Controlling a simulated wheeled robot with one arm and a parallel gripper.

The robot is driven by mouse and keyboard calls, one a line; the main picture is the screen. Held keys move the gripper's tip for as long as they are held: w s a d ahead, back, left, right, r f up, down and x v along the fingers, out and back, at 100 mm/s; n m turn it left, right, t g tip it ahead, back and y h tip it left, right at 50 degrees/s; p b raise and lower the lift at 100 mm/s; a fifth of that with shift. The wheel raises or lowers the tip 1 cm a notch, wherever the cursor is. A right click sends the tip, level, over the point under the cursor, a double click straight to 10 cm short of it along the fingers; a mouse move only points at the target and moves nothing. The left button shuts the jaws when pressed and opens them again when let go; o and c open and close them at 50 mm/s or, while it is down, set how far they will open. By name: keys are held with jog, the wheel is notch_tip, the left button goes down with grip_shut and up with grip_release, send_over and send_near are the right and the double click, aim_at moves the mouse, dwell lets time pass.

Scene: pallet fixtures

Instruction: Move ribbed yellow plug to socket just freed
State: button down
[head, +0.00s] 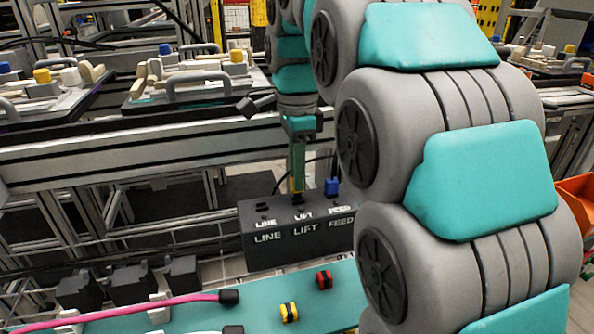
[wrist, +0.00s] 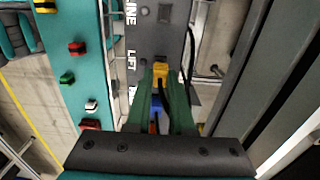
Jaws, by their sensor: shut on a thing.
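My gripper (head: 297,188) is shut on a yellow plug (head: 296,183) at the LIFT place of the dark socket box (head: 260,250). In the wrist view the yellow plug (wrist: 160,70) shows between the ends of the green fingers (wrist: 162,88). A dark cable runs back from it. I cannot tell whether the plug is seated in the LIFT socket or just above it, and its ribs are too small to make out. A blue plug (head: 331,187) stands at FEED; it also shows in the wrist view (wrist: 154,127). The LINE socket (head: 262,207) has no plug in it.
A teal board (head: 240,313) lies in front of the box, with a yellow-and-black piece (head: 288,312), a red piece (head: 324,280) and a pink cable (head: 140,305). Black blocks (head: 130,283) stand behind it at left. Trays with handles (head: 195,85) are on the rail behind.

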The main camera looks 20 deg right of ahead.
jog(key=shift+f+b, duration=0.35)
jog(key=shift+f, duration=0.5)
dwell(0.7)
jog(key=c, duration=0.7)
grip_release()
jog(key=shift+r, duration=0.1)
